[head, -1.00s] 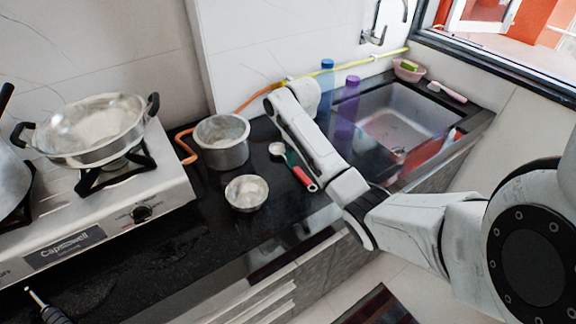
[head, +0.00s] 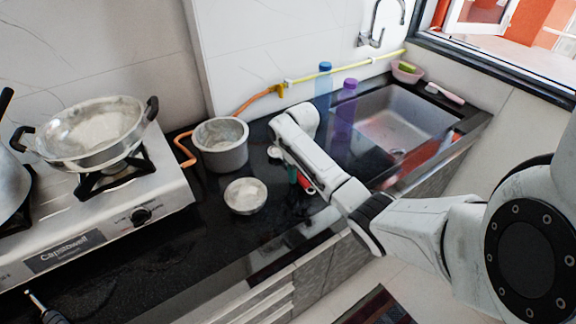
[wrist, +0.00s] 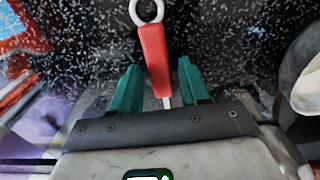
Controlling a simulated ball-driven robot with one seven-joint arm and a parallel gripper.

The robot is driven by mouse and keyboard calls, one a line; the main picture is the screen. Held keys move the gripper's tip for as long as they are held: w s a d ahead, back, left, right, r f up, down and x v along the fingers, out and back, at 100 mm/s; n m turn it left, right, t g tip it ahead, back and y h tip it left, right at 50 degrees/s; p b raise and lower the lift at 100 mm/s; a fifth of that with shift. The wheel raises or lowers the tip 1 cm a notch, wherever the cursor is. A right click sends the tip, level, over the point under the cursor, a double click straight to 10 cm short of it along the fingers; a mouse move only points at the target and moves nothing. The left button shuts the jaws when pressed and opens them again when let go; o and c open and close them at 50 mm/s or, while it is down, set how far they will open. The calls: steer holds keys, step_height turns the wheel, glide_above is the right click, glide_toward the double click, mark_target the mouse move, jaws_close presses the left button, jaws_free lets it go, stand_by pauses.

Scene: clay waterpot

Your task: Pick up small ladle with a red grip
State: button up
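The small ladle has a red grip with a pale ring at its end. In the wrist view the red grip (wrist: 154,58) lies between the two green fingertips of my gripper (wrist: 159,66), with a gap on each side. My gripper is open. In the head view the ladle's red grip (head: 306,185) shows on the black counter just beside my green gripper (head: 292,174). My arm covers part of the ladle there. Its pale bowl (head: 274,152) shows left of the arm, and the gripper body hides it in the wrist view.
A steel pot (head: 222,152) and a small metal bowl (head: 245,196) stand left of my gripper. A blue bottle (head: 324,82) and a purple bottle (head: 345,105) stand behind my arm, near the sink (head: 400,120). The stove (head: 110,215) is at left.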

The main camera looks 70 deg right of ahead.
jaws_close()
steer(key=shift+r, duration=0.1)
stand_by(0.3)
